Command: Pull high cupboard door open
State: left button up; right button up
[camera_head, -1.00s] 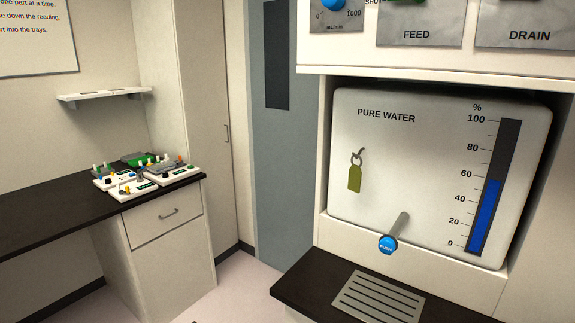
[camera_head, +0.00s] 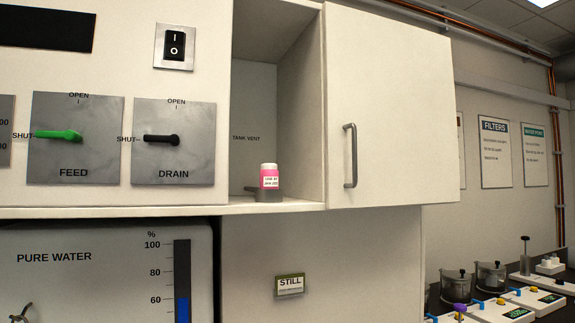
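The high cupboard's pale door (camera_head: 395,105) is at the upper middle right. A grey vertical bar handle (camera_head: 350,156) is near its left edge. Left of the door is an open-fronted bay (camera_head: 255,90) with "TANK VENT" on its back wall. A small pink-labelled bottle with a white cap (camera_head: 269,181) stands on the bay's floor. I cannot tell whether the door is closed over its own compartment or has been moved aside from the bay. Neither of my grippers is in view.
Left are the FEED (camera_head: 76,138) and DRAIN (camera_head: 174,141) valve panels and a black switch (camera_head: 175,44). Below is the PURE WATER panel (camera_head: 100,285). A STILL tag (camera_head: 289,284) is under the cupboard. Right, a bench holds glass-like vessels (camera_head: 457,285) and trays.

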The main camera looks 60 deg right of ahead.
aim_at(392, 138)
jog(key=z, duration=2.6)
